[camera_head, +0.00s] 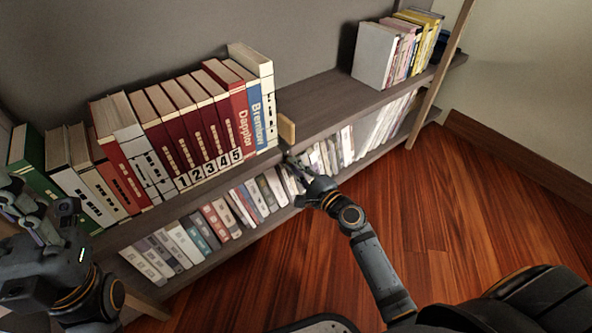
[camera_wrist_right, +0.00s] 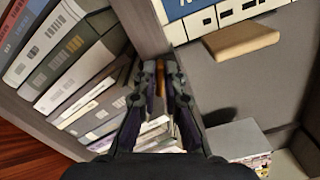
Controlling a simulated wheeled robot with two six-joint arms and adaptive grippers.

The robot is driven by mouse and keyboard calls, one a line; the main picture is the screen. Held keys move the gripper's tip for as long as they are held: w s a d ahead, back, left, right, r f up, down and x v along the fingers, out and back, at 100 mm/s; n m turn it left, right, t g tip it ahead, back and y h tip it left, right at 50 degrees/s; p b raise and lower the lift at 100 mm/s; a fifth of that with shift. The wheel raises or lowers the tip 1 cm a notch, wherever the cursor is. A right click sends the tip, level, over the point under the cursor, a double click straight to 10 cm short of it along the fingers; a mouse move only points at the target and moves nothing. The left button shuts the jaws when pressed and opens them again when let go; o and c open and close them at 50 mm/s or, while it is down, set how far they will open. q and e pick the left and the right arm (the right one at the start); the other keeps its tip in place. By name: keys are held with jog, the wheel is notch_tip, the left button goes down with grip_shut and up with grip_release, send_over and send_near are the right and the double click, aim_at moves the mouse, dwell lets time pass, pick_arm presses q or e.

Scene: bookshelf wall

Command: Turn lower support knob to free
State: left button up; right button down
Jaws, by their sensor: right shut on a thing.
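My right gripper (camera_head: 297,163) reaches to the front edge of the shelf board, just below the wooden block. In the right wrist view its two fingers (camera_wrist_right: 160,72) are close together at the board edge. They are shut on a small tan thing (camera_wrist_right: 160,82), which I take for the lower support knob; the fingers hide most of it, so its turn angle cannot be read. The wooden block (camera_head: 286,128) stands on the upper shelf beside the last white book; it also shows in the wrist view (camera_wrist_right: 240,40). My left gripper (camera_head: 35,215) is at the far left, away from the knob.
A row of red, white and blue books (camera_head: 190,115) fills the left of the upper shelf (camera_head: 320,100). More books (camera_head: 230,215) stand on the lower shelf. Another group (camera_head: 390,50) stands at the far right end. The wooden floor (camera_head: 420,220) in front is clear.

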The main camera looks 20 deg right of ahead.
jog(key=n+b, duration=0.1)
jog(key=n, duration=0.1)
jog(key=n+b, duration=0.1)
jog(key=shift+f+n, duration=0.35)
jog(key=shift+n, duration=0.05)
jog(key=shift+n+b, duration=0.3)
jog(key=shift+n, duration=0.2)
jog(key=c, duration=1.4)
grip_release()
jog(key=shift+c, duration=0.2)
jog(key=shift+s, duration=0.15)
jog(key=v, duration=0.7)
jog(key=shift+s, duration=0.15)
